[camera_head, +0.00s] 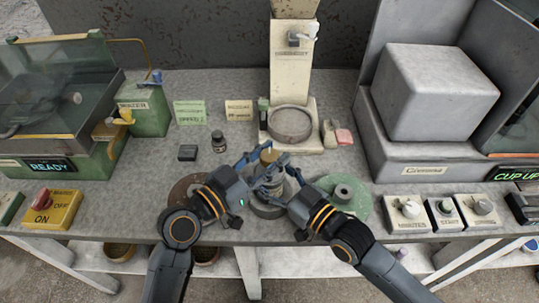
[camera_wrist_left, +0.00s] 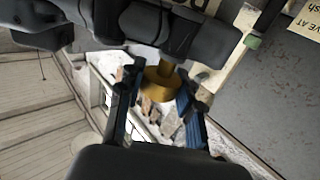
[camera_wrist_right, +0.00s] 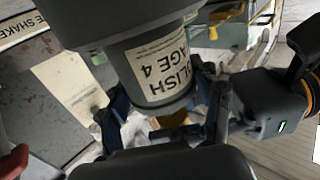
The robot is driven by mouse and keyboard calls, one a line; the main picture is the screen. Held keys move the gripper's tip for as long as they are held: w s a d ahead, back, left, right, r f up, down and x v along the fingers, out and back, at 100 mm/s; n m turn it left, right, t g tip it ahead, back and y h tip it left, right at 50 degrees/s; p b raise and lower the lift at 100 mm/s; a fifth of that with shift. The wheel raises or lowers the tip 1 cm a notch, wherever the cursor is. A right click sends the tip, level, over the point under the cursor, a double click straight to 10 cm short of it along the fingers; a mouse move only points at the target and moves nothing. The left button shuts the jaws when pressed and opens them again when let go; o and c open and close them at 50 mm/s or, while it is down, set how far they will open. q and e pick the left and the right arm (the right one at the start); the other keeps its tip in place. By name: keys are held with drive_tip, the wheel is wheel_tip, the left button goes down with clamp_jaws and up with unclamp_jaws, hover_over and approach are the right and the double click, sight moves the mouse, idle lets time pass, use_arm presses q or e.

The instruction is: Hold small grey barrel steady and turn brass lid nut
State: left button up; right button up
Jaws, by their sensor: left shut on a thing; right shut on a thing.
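The small grey barrel (camera_head: 268,191) stands upright at the bench's front middle, partly hidden by my grippers. The brass lid nut (camera_head: 268,156) sits on top of the barrel. My left gripper (camera_head: 262,168) is shut on the nut, which shows between its blue fingers in the left wrist view (camera_wrist_left: 162,84).
A brown disc (camera_head: 184,190) lies left of the barrel and a green disc with a grey hub (camera_head: 356,208) right of it. A cream stand with a round grey dish (camera_head: 292,124) is behind. A dark jar (camera_head: 218,142) and a black block (camera_head: 187,152) stand back left.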

use_arm(q)
drive_tip(key=shift+d+m+g+h, duration=0.15)
drive_tip(key=shift+m+g+h, duration=0.15)
drive_tip(key=shift+m+g, duration=0.1)
drive_tip(key=m+g+h, duration=0.3)
drive_tip(key=g, duration=0.2)
drive_tip(key=shift+f+m, duration=0.1)
drive_tip(key=shift+m, duration=0.2)
drive_tip(key=m+g, duration=0.2)
drive_tip(key=g, duration=0.1)
drive_tip(key=m+g+h, duration=0.1)
drive_tip(key=m+g, duration=0.1)
drive_tip(key=g, duration=0.2)
drive_tip(key=shift+w+m+h, duration=0.15)
drive_tip(key=shift+m+h, duration=0.15)
drive_tip(key=m+g+y, duration=0.1)
drive_tip(key=m+g, duration=0.3)
drive_tip(key=g, duration=0.2)
drive_tip(key=m+g+y, duration=0.2)
drive_tip(key=m+g, duration=0.1)
drive_tip(key=g, duration=0.1)
drive_tip(key=shift+s+m+g+y, duration=0.25)
drive_tip(key=shift+m+g+y, duration=0.7)
drive_tip(key=shift+g, duration=0.35)
drive_tip(key=shift+d, duration=0.1)
drive_tip(key=shift+c, duration=0.2)
drive_tip(key=shift+w+a+m+g+y, duration=0.15)
drive_tip(key=shift+a+m+g+y, duration=0.15)
drive_tip(key=shift+y, duration=0.15)
idle(0.7)
